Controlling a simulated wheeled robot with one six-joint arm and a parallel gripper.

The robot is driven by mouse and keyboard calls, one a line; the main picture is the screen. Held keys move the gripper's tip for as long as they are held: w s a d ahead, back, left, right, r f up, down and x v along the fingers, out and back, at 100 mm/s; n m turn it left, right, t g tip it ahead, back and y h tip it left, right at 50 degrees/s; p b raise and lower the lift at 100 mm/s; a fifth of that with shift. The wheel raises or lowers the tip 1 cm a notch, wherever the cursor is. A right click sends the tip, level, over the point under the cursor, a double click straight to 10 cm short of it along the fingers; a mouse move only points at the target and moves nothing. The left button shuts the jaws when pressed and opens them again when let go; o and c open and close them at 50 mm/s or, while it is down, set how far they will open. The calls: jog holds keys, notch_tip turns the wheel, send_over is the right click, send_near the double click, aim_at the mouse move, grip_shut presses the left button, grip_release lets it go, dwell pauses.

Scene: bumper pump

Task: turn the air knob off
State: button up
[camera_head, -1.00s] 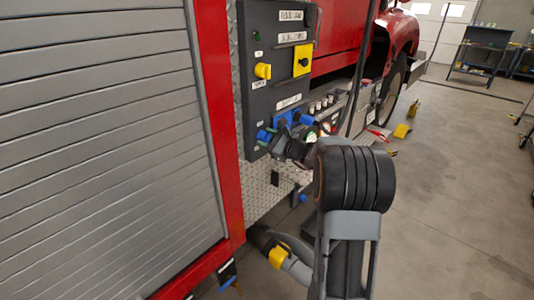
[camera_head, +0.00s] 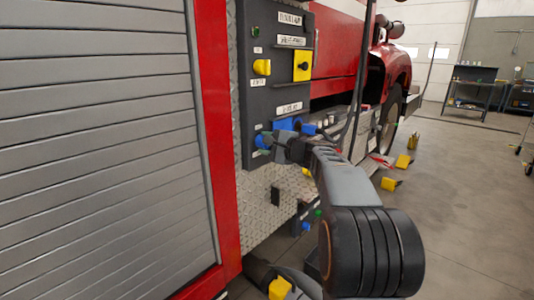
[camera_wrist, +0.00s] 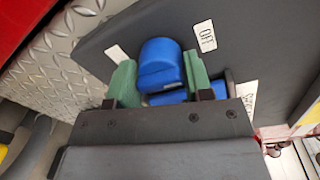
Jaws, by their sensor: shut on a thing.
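A blue knob (camera_wrist: 160,62) sits on the dark control panel (camera_wrist: 105,42) beside a white label reading OFF (camera_wrist: 205,36). My gripper (camera_wrist: 160,80) has its green fingers on both sides of this knob and is shut on it. In the head view the knob (camera_head: 261,141) shows at the lower left of the panel, with my gripper (camera_head: 268,143) at it. My gripper's body partly hides the knob's lower side. I cannot tell the knob's exact turn.
Another blue part (camera_head: 283,124) is close by on the panel. A yellow knob (camera_head: 262,67) and a yellow plate with a black knob (camera_head: 302,66) are higher up. Dark hoses (camera_head: 362,75) hang to the right. A grey shutter (camera_head: 100,150) fills the left.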

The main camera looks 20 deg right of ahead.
jog(key=shift+r+n+b, duration=0.3)
jog(key=shift+r+n, duration=0.05)
jog(key=shift+n, duration=0.05)
jog(key=o, duration=0.8)
jog(key=shift+f, duration=0.15)
jog(key=shift+o, duration=0.2)
jog(key=f+v, duration=0.1)
jog(key=v, duration=1.2)
jog(key=shift+s+r+p, duration=0.3)
jog(key=shift+s+r, duration=0.1)
jog(key=shift+d, duration=0.15)
